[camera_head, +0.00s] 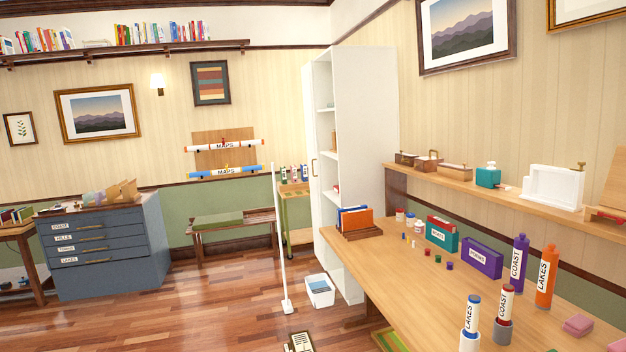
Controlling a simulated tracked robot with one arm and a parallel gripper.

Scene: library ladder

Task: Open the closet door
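A tall white closet (365,150) stands against the right-hand wall, past the far end of the wooden desk. Its front faces left and shows at a steep angle. Open shelves with a few small items show in the front. A narrow white panel that looks like the closet door (317,205) is at the front's left side, with a small brass-coloured handle (314,168). I cannot tell exactly how far this door stands open. My gripper is not in view.
The desk (400,275) with bottles and boxes fills the lower right. A thin white pole (280,240) stands upright on the floor left of the closet, near a white bin (319,291). A small dark object (300,342) is at the bottom edge. The wooden floor (190,315) at left is clear.

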